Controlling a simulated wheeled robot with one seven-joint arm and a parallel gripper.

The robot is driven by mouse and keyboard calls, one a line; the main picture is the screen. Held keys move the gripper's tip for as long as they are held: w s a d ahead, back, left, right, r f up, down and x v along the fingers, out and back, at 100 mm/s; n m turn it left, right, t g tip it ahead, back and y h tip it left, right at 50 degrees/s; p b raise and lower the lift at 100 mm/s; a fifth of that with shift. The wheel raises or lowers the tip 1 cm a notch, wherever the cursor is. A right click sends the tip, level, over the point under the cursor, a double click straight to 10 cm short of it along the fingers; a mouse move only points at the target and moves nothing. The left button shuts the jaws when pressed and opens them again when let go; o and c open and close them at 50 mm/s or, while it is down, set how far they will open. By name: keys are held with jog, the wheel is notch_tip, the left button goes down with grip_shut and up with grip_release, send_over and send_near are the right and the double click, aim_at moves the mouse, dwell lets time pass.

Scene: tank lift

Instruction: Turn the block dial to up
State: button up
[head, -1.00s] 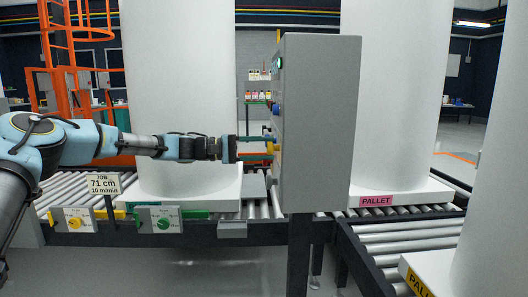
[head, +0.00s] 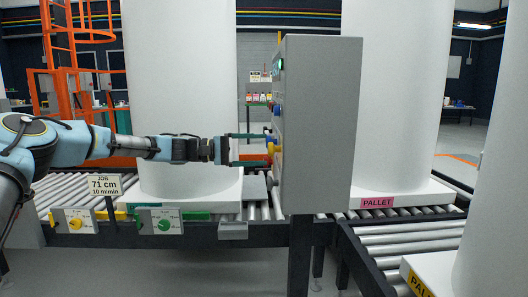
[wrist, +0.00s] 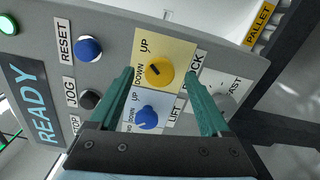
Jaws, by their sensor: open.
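The block dial is a yellow round knob (wrist: 158,71) on a cream plate in the wrist view, with UP and DOWN labels beside it. Its dark mark faces the label side; I cannot tell its exact setting. The plate's name is partly hidden by a finger. My gripper (wrist: 161,77) is open and empty, its green fingers on either side of the knob with gaps. In the head view my gripper (head: 264,150) faces the control box (head: 320,125) from the left, fingertips close to its dial face. The yellow knob (head: 271,148) shows there edge-on.
A blue lift dial (wrist: 147,117) sits between the fingers, nearer the palm. A blue RESET button (wrist: 89,49), a dark JOG button (wrist: 89,99) and a READY display (wrist: 27,103) are to the left. A grey knob (wrist: 222,103) lies beyond the right finger.

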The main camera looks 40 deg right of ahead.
jog(key=v, duration=0.8)
jog(key=shift+a+b, duration=0.2)
jog(key=shift+b, duration=0.1)
jog(key=shift+w, duration=0.1)
